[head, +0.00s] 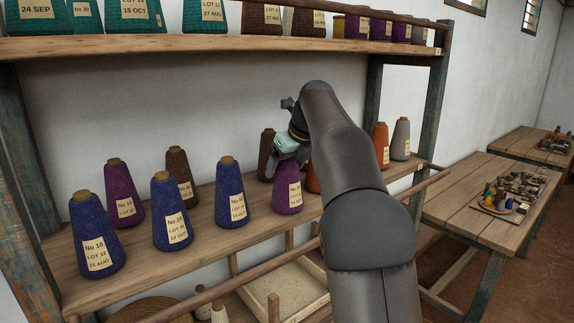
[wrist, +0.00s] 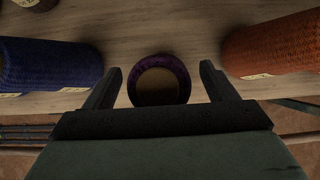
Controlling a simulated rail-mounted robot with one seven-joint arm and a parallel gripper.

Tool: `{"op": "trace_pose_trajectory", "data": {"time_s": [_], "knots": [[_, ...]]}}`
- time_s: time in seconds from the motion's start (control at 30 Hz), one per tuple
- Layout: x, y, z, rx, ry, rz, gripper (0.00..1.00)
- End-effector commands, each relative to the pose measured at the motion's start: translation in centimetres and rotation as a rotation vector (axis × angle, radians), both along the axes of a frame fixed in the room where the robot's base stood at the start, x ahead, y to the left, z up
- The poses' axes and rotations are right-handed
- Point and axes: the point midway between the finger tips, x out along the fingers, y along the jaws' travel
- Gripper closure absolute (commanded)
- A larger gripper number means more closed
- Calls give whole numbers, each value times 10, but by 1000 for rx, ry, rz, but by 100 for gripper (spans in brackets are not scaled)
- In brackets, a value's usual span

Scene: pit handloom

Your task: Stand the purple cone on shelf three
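A purple cone (head: 288,190) with a paper label stands upright on the middle shelf (head: 205,222), near its front edge. My gripper (head: 287,153) is above it, pointing down and partly hidden by my arm. In the wrist view the cone's round brown top with a purple rim (wrist: 159,84) lies between the two fingers of my gripper (wrist: 162,85). The fingers are open, with a gap on each side of the cone. Another purple cone (head: 123,192) stands farther left on this shelf. The small tags on the shelf ends are too small to read.
A blue cone (head: 230,194) stands left of the purple one, and orange cones (head: 381,146) stand to the right, one partly behind my arm. Brown cones (head: 179,175) stand behind. The upper shelf (head: 200,45) holds many cones. A wooden rail (head: 300,250) runs in front.

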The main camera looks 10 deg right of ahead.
Motion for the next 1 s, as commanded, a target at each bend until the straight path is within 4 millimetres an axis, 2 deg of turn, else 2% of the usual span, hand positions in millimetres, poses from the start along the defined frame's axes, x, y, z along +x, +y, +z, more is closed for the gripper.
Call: {"op": "trace_pose_trajectory", "data": {"time_s": [0.23, 0.7, 0.83, 1.0], "knots": [[-3, -2, 8, 0, -1, -1, 21], [-44, -22, 88, 0, -2, -2, 21], [-50, -25, 101, -1, -1, -2, 21], [-54, -26, 106, 0, 1, -1, 21]]}}
